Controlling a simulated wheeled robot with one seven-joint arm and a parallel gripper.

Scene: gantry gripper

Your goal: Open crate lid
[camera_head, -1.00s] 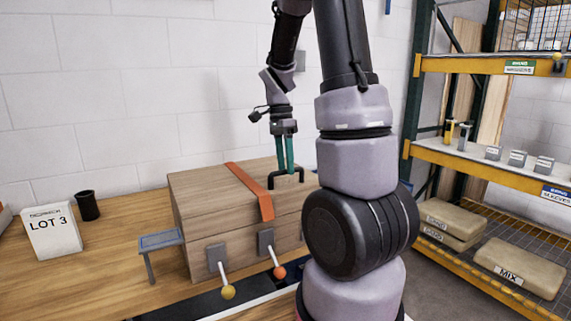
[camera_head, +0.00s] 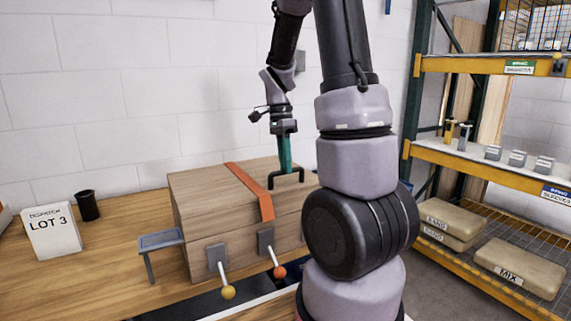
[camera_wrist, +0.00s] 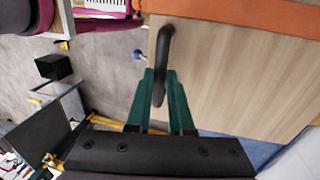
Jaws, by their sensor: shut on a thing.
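A wooden crate (camera_head: 205,225) stands on the workbench with its flat lid (camera_head: 210,187) down. A black bar handle (camera_head: 300,177) is on the lid's right part; it also shows in the wrist view (camera_wrist: 166,45). My gripper (camera_head: 285,170) points down at the lid, its green fingers shut on the handle. The wrist view shows the fingers (camera_wrist: 160,75) on either side of the bar. An orange strap (camera_head: 250,187) crosses the lid left of the handle. Two front latches have hanging levers, one with a yellow knob (camera_head: 228,292), one with an orange knob (camera_head: 280,272). My arm hides the crate's right end.
Left of the crate are a small grey stand (camera_head: 161,240), a "LOT 3" sign (camera_head: 51,230) and a black cup (camera_head: 87,206). A blue knob (camera_wrist: 138,54) shows past the lid's edge. A shelf rack (camera_head: 490,170) with sacks stands right. A white wall is behind.

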